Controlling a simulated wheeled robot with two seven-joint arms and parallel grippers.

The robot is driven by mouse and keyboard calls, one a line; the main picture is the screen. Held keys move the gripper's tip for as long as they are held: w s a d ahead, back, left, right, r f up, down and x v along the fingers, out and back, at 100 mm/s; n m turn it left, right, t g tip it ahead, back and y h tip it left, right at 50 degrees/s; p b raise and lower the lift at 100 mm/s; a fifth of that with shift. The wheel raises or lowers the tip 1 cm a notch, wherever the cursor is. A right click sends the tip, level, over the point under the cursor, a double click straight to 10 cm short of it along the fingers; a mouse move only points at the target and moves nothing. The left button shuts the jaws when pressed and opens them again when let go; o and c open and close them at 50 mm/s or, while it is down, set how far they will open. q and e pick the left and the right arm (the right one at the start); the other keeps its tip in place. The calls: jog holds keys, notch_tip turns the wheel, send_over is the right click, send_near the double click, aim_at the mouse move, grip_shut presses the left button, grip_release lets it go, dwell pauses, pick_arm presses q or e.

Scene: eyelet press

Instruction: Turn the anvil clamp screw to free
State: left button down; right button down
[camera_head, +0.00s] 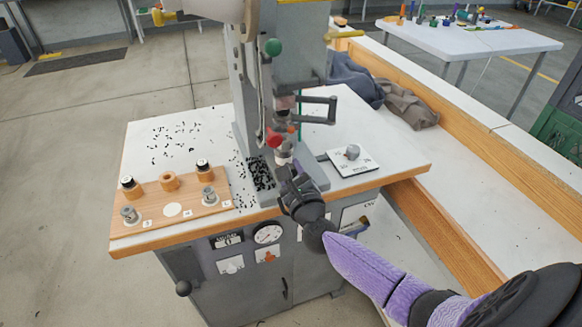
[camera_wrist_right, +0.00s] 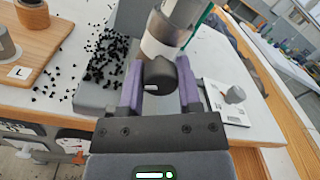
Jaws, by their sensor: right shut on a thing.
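The eyelet press (camera_head: 255,90) stands on the white-topped bench. The anvil clamp screw shows in the right wrist view as a dark round knob (camera_wrist_right: 160,77) with a small white mark, low on the front of the press. My right gripper (camera_wrist_right: 160,92) is shut on this knob, with one purple finger on each side. In the head view my right gripper (camera_head: 288,174) hides the knob. A light cylinder with a brown band (camera_wrist_right: 165,38) stands just behind the knob. My left gripper is not in view.
A wooden block (camera_head: 185,207) with metal parts and marked spots lies at the bench's left. Small black bits (camera_wrist_right: 95,62) are scattered left of the press. A white plate (camera_head: 345,166) with a grey knob lies right of it. Wooden-edged counters run along the right.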

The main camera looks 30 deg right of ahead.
jog(key=n+p, duration=0.1)
jog(key=n, duration=0.3)
jog(key=shift+n, duration=0.4)
jog(key=n+p, duration=0.1)
jog(key=n, duration=0.3)
jog(key=shift+n, duration=0.4)
jog(key=n+p, duration=0.1)
jog(key=n, duration=0.3)
jog(key=shift+n+y, duration=0.3)
jog(key=n+p, duration=0.1)
jog(key=n, duration=0.3)
jog(key=shift+f+n, duration=0.1)
jog(key=shift+n, duration=0.2)
jog(key=n+p, duration=0.1)
jog(key=n, duration=0.2)
jog(key=shift+n, duration=0.4)
jog(key=n, duration=0.3)
jog(key=shift+n+p, duration=0.35)
jog(key=shift+n, duration=0.05)
jog(key=n, duration=0.5)
jog(key=shift+f+n+p, duration=0.1)
jog(key=shift+n+p, duration=0.3)
